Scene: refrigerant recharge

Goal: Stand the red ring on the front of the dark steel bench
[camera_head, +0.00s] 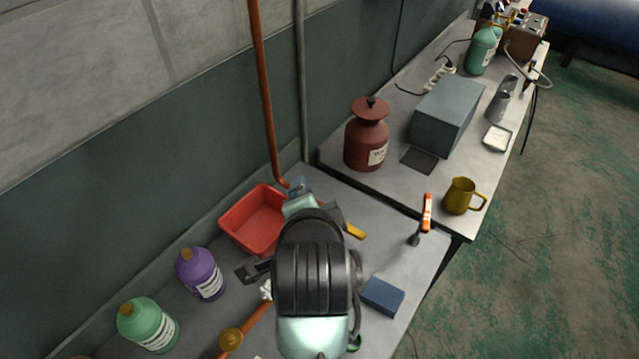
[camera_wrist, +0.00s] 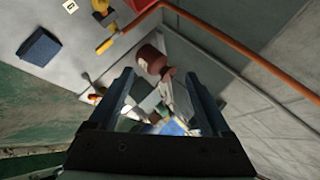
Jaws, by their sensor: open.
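No separate loose red ring is clear to me. A dark red bottle (camera_head: 366,142) with a wide ring-like collar and a pale label stands upright at the back of the farther grey bench (camera_head: 408,185). It also shows in the wrist view (camera_wrist: 150,60), beyond my fingertips and not touched. A nearer grey bench (camera_head: 400,262) lies below my arm; I cannot tell which bench is the dark steel one. My gripper (camera_wrist: 159,78) is open, with nothing seen held between its fingers. In the head view my wrist covers part of the nearer bench.
A red bin (camera_head: 256,222), purple bottle (camera_head: 200,273), green bottle (camera_head: 148,325) and blue block (camera_head: 382,296) are on the nearer bench. A yellow mug (camera_head: 461,195) and grey box (camera_head: 446,116) stand on the farther one. An orange pipe (camera_head: 265,100) runs up the wall.

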